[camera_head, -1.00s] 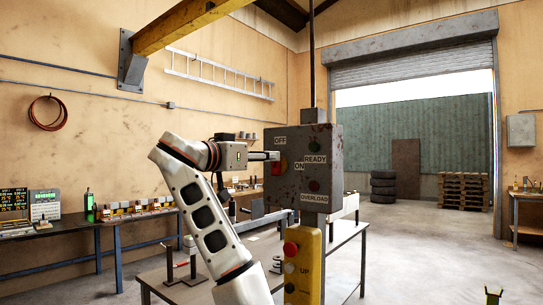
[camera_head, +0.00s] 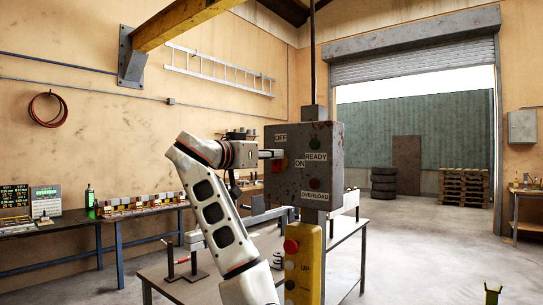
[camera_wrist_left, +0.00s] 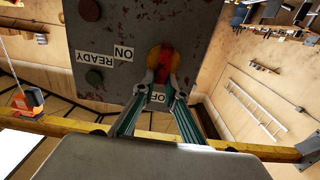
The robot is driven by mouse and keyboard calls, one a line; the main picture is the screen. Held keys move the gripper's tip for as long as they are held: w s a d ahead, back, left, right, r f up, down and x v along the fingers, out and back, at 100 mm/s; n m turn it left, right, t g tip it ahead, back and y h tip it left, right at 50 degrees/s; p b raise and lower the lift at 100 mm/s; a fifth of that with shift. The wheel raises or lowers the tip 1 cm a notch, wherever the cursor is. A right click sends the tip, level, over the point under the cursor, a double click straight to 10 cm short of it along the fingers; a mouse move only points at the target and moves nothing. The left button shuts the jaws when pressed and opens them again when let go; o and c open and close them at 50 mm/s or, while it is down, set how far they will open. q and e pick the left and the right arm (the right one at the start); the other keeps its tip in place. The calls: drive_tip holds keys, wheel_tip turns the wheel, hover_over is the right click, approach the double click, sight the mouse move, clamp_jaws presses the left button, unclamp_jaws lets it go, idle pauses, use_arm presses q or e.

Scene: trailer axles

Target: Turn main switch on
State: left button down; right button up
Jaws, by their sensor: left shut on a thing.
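The grey control box (camera_head: 335,165) hangs from a post in the middle of the head view, with OFF, ON, READY and OVERLOAD labels. The main switch, a red handle on a yellow disc, shows in the wrist view (camera_wrist_left: 160,57); in the head view a little red of it shows (camera_head: 278,167). My left gripper (camera_head: 274,154) reaches the box's front from the left. In the wrist view its fingers (camera_wrist_left: 164,82) are shut on the red handle, beside the OFF label (camera_wrist_left: 158,97). The fingers partly hide the handle, so its exact angle is unclear.
A yellow pendant (camera_head: 303,265) with a red button and an UP label hangs below the box. A work table (camera_head: 350,240) stands behind it. A bench (camera_head: 60,232) with small goods runs along the left wall. The floor at right is mostly clear.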

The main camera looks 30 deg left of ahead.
sight(287, 164)
use_arm(q)
drive_tip(key=m+b, duration=0.2)
drive_tip(key=m, duration=0.1)
drive_tip(key=d+f+m+b, duration=0.1)
drive_tip(key=m+b, duration=0.1)
drive_tip(key=m, duration=0.2)
drive_tip(key=d+m+b, duration=0.1)
drive_tip(key=m+b, duration=0.1)
drive_tip(key=m, duration=0.2)
drive_tip(key=shift+f+b, duration=0.2)
drive_tip(key=shift+b, duration=0.2)
drive_tip(key=m, duration=0.3)
drive_tip(key=shift+d+f+m+b, duration=0.15)
drive_tip(key=shift+f+m+b, duration=0.15)
drive_tip(key=shift+m+b, duration=0.1)
drive_tip(key=shift+f+m, duration=0.25)
drive_tip(key=shift+m, duration=1.15)
drive_tip(key=shift+d+m+b, duration=0.1)
drive_tip(key=shift+m+b, duration=0.2)
drive_tip(key=c, duration=2)
unclamp_jaws()
drive_tip(key=shift+s, duration=0.1)
drive_tip(key=shift+c, duration=0.2)
